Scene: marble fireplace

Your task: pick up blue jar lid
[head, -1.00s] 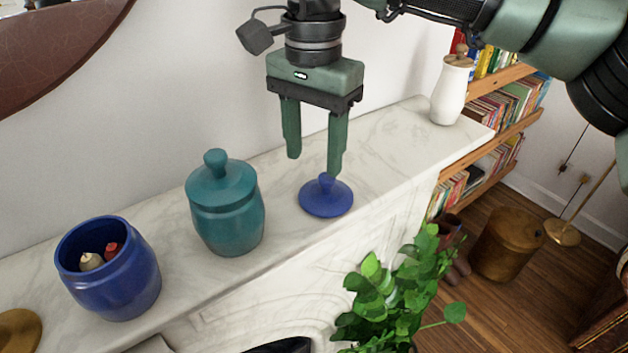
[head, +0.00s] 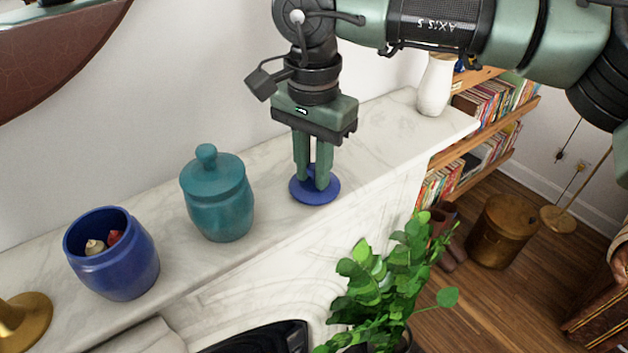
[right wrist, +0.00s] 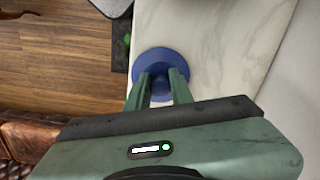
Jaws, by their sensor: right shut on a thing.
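The blue jar lid (head: 326,194) lies flat on the white marble mantel, to the right of the teal jar. My right gripper (head: 313,182) points down over it, with its fingers shut on the lid's knob. In the right wrist view the lid (right wrist: 160,62) shows beyond the fingers, with the knob between the fingertips (right wrist: 161,84). The open blue jar (head: 112,262) stands at the left on the mantel with small items inside, one pale and one red. My left gripper is not in view.
The lidded teal jar (head: 217,200) stands on the mantel (head: 372,150) left of my right gripper. A white vase (head: 435,86) stands at the far right end. A leafy plant (head: 385,285) rises in front of the mantel. A gold object (head: 22,318) is at the lower left.

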